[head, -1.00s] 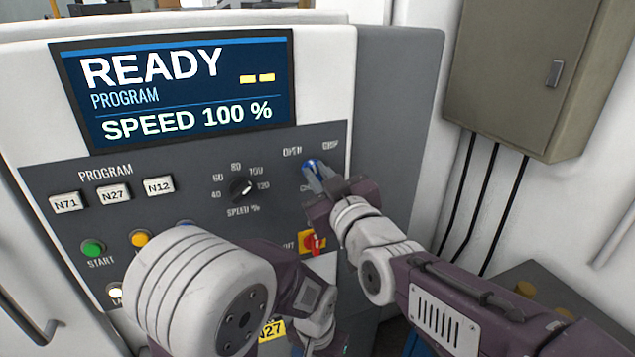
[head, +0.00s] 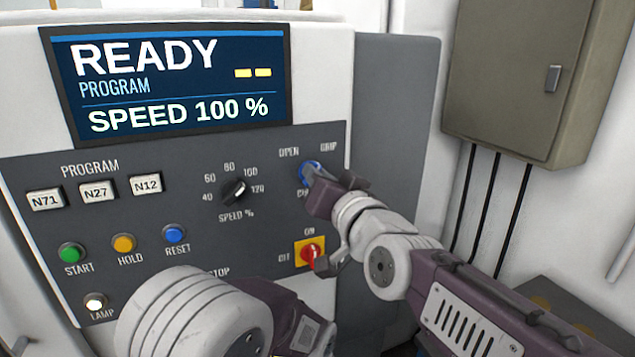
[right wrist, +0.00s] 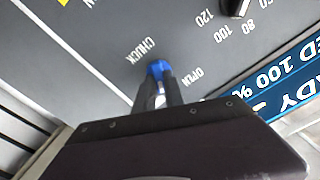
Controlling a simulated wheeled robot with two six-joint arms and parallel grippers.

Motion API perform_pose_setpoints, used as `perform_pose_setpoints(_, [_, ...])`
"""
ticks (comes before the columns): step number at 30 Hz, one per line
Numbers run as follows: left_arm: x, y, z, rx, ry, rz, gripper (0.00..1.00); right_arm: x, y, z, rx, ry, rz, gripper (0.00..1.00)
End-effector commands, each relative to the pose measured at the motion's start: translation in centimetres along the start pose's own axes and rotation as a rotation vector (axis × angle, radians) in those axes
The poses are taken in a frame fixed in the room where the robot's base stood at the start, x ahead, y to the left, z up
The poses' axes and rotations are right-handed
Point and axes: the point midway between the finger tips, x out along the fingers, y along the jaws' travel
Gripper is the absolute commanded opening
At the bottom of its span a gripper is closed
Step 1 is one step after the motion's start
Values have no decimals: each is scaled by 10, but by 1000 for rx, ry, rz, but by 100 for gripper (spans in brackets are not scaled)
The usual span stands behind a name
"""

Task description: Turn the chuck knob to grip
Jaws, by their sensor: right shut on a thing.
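The blue chuck knob (head: 304,173) sits at the upper right of the dark control panel, below the OPEN and GRIP labels. My right gripper (head: 316,177) reaches it from the lower right and is shut on it, hiding much of the knob. In the right wrist view the blue knob (right wrist: 157,67) shows between the two dark fingers (right wrist: 160,90), with the CHUCK and OPEN labels beside it. Which label the knob points to is hard to tell. My left arm shows at the bottom, but its gripper is out of the picture.
A red switch on a yellow plate (head: 311,252) lies just below my right wrist. The black speed knob (head: 234,190) is to the left. The screen (head: 170,85) reads READY, SPEED 100 %. A grey cabinet (head: 515,80) hangs at right.

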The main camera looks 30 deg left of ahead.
Motion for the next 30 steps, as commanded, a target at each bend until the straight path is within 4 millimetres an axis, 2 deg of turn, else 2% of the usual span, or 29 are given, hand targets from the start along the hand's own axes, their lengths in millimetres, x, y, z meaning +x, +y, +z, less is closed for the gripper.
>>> perform_pose_setpoints(20, [4, 0, 0, 0, 0, 0, 0, 0, 1, 3, 60, -7, 2, 0])
perform_pose_setpoints(21, [4, 0, 0, 0, 0, 0, 0, 0, 1, 3, 60, -7, 2, 19])
perform_pose_setpoints(23, [4, 0, 0, 0, 0, 0, 0, 0, 1, 3, 60, -6, 2, 35])
perform_pose_setpoints(30, [4, 0, 0, 0, 0, 0, 0, 0, 1, 1, 58, -3, 1, 35])
